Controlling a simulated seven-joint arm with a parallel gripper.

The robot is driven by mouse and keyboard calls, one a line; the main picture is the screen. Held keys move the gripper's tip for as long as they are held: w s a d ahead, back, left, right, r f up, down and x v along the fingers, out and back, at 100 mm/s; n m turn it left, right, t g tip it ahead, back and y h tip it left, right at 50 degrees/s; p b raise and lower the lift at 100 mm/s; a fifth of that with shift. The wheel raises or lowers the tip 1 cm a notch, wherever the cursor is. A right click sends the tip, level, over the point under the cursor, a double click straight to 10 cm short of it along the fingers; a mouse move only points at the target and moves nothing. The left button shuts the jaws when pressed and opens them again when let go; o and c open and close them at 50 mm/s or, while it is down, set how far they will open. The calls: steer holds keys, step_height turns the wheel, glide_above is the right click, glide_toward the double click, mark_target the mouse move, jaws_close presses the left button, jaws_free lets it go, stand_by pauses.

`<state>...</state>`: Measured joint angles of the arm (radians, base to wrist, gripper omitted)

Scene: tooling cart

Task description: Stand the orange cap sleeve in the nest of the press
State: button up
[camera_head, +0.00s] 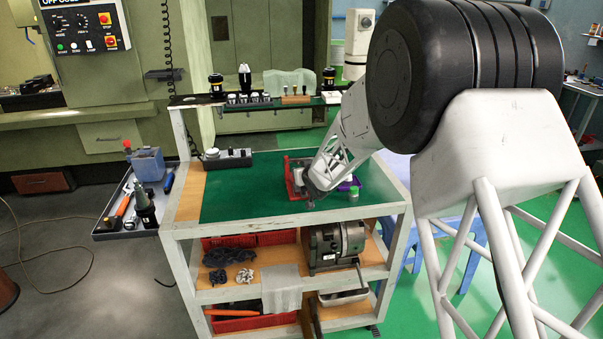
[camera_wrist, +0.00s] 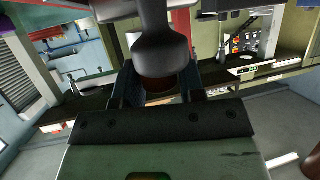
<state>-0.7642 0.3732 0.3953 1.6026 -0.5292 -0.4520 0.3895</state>
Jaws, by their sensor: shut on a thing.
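My gripper (camera_wrist: 160,88) is shut in the wrist view, its two dark fingers on either side of a small brownish-orange piece (camera_wrist: 161,84), which looks like the orange cap sleeve. A grey rounded part (camera_wrist: 162,50) stands in front of it and hides most of it. I cannot tell whether this part belongs to the press. In the head view my gripper (camera_head: 312,197) is low over the front of the green cart top, and the sleeve cannot be made out. A red-framed thing (camera_head: 291,172) beside the gripper may be the press; its nest is not visible.
The green mat (camera_head: 240,188) is clear on the left. A purple item (camera_head: 347,185) and a small green-and-white cylinder (camera_head: 355,194) are right of the gripper. A black block with knobs (camera_head: 228,158) sits at the back left. A raised shelf (camera_head: 200,100) with several tool holders runs behind.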

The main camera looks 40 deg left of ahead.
steer(key=shift+f, duration=0.65)
steer(key=o, duration=1)
steer(key=shift+f, duration=0.2)
steer(key=shift+s+f, duration=0.1)
steer(key=shift+d+r, duration=0.1)
steer(key=shift+r, duration=0.5)
steer(key=shift+s+d+r, duration=0.3)
steer(key=shift+d+r, duration=0.15)
steer(key=shift+d, duration=0.05)
steer(key=v, duration=1)
steer(key=shift+d+r, duration=0.2)
steer(key=shift+r, duration=0.1)
steer(key=shift+s, duration=0.15)
